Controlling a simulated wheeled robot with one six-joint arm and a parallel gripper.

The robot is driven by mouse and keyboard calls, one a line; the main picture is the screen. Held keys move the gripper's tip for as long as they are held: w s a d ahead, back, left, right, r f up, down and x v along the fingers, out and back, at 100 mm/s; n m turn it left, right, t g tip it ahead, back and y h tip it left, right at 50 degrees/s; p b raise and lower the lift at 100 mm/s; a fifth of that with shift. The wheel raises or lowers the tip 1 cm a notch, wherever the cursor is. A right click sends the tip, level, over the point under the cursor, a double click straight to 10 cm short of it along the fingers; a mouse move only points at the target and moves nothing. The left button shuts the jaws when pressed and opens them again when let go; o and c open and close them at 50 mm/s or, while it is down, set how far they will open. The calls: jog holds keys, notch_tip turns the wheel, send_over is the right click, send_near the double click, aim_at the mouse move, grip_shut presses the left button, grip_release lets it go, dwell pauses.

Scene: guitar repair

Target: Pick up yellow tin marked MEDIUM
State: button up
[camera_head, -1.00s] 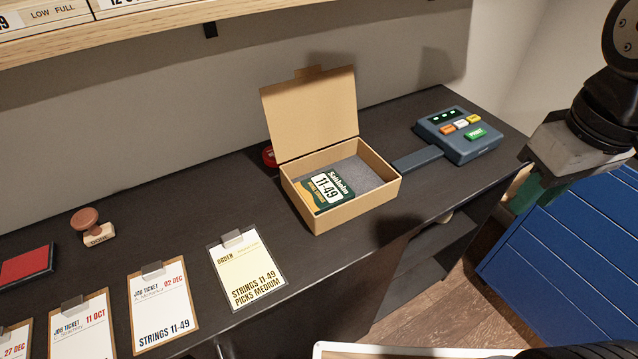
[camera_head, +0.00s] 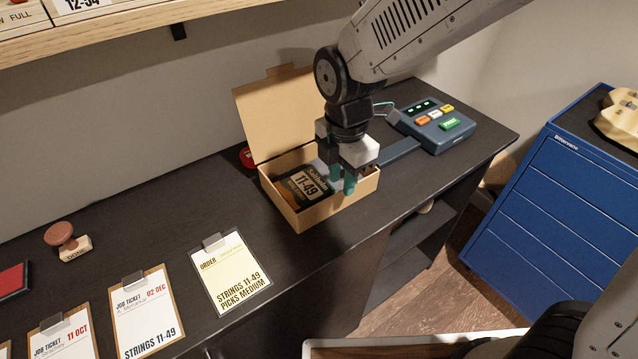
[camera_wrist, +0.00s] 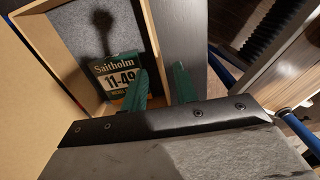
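I see no yellow tin marked MEDIUM in either current view. My gripper (camera_head: 342,184) is over the right part of the open cardboard box (camera_head: 306,219), pointing down. An order card (camera_head: 229,268) on the bench reads STRINGS 11-49, PICKS MEDIUM.
A red round thing (camera_head: 246,157) is partly hidden behind the box. A card-reader-like device (camera_head: 432,126) stands right of it. Job tickets (camera_head: 146,309) and a DONE stamp (camera_head: 66,241) are at left. A blue drawer cabinet (camera_head: 545,200) stands at right. A wooden shelf (camera_head: 130,35) overhangs the back.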

aim_at(341, 192)
notch_tip(341, 192, down, 5)
jog(key=shift+w+r, duration=0.15)
grip_shut()
jog(key=shift+r, duration=0.15)
